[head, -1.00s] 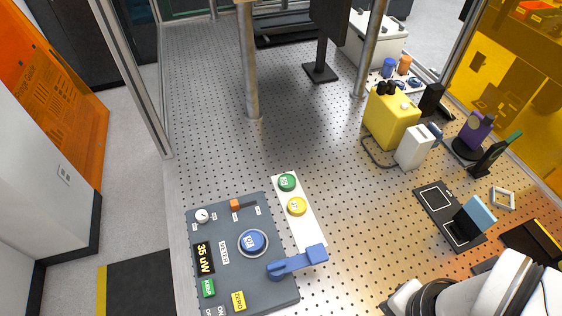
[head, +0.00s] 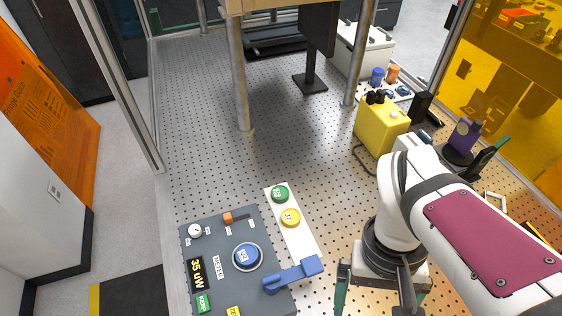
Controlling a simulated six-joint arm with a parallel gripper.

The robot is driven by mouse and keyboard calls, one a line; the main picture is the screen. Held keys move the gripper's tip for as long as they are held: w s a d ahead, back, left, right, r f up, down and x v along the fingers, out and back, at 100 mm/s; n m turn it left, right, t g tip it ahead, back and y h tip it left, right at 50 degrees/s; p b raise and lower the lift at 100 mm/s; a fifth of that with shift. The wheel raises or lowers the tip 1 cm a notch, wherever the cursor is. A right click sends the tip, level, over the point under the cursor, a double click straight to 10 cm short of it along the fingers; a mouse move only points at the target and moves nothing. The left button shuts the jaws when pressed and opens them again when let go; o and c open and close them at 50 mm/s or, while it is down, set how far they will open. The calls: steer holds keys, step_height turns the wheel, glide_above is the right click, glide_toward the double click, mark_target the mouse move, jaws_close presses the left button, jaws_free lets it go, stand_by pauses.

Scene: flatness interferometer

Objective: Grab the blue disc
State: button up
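The blue disc (head: 246,257) lies in a pale round ring on the dark grey meter panel (head: 210,241), with a small label on its top. My gripper (head: 381,300) is at the lower middle right, to the right of the panel and apart from the disc. Its fingers, one with a green face, point down and stand wide apart. I see nothing between them. The fingertips are partly cut off by the lower edge of the picture.
A green disc (head: 280,194) and a yellow disc (head: 291,217) sit on a white strip (head: 304,243) beside the panel. A blue lever (head: 293,275) lies across the panel's right edge. A yellow box (head: 381,126) stands behind my arm. The perforated table's middle is clear.

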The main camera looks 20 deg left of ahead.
steer(key=w+a+n+h, duration=0.3)
steer(key=a+n, duration=0.2)
steer(key=n, duration=0.1)
steer(key=n+t+h, duration=0.4)
steer(key=n+t, duration=0.5)
steer(key=n, duration=0.7)
glide_above(246, 255)
steer(key=s, duration=0.6)
step_height(246, 255, down, 8)
steer(key=s+a+f+n+t+y, duration=0.2)
steer(key=s+a+f+n+t, duration=0.25)
steer(key=s+a+n, duration=0.2)
steer(key=shift+m+t+y, duration=0.25)
steer(key=shift+t+y, duration=0.05)
steer(key=shift+t, duration=0.05)
steer(key=x, duration=1.4)
steer(key=shift+f, duration=0.35)
steer(key=c, duration=1.5)
